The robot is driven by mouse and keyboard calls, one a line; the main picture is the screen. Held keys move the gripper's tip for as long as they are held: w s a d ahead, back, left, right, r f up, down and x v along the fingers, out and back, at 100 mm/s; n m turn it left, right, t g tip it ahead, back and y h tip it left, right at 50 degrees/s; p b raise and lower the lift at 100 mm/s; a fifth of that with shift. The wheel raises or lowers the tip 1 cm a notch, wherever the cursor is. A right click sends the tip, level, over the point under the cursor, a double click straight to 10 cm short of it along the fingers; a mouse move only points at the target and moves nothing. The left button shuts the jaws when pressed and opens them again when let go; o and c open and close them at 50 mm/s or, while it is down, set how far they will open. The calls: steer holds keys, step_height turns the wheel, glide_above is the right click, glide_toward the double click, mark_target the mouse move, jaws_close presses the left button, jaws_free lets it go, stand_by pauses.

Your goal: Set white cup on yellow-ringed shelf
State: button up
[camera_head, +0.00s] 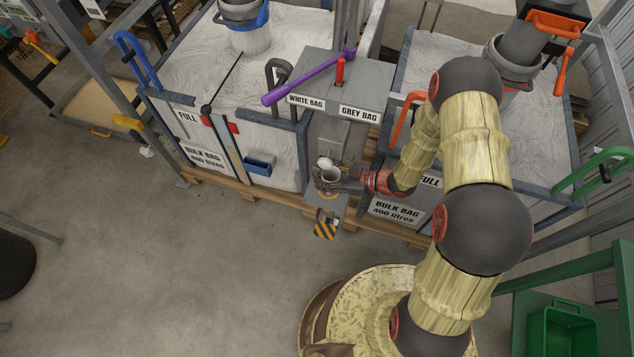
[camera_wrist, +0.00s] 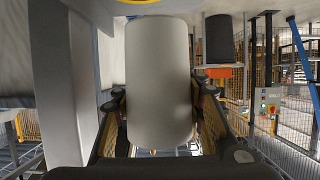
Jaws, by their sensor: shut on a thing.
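The white cup (camera_wrist: 160,80) fills the middle of the wrist view, between the two fingers of my gripper (camera_wrist: 161,108). The yellow-ringed shelf (camera_head: 329,202) is a small grey plate at the front of the grey post, just below the cup. Part of its yellow ring shows under the cup. I cannot tell whether the cup touches the shelf. A yellow arc shows at the wrist view's top edge.
A grey post carries a labelled box (camera_head: 345,75) with a purple lever (camera_head: 305,80) above the shelf. Bulk bags in frames stand on both sides. A striped block (camera_head: 325,230) hangs below the shelf.

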steer(key=shift+w+a+f, duration=0.2)
steer(key=shift+w+f, duration=0.1)
steer(key=shift+f, duration=0.1)
steer(key=shift+w+a+f+b, duration=0.15)
steer(key=shift+f+b, duration=0.45)
steer(key=shift+f, duration=0.3)
steer(key=shift+w+d+f+b, duration=0.1)
steer(key=shift+f+b, duration=0.45)
steer(key=shift+f, duration=0.35)
steer(key=shift+f, duration=0.15)
steer(key=o, duration=1.4)
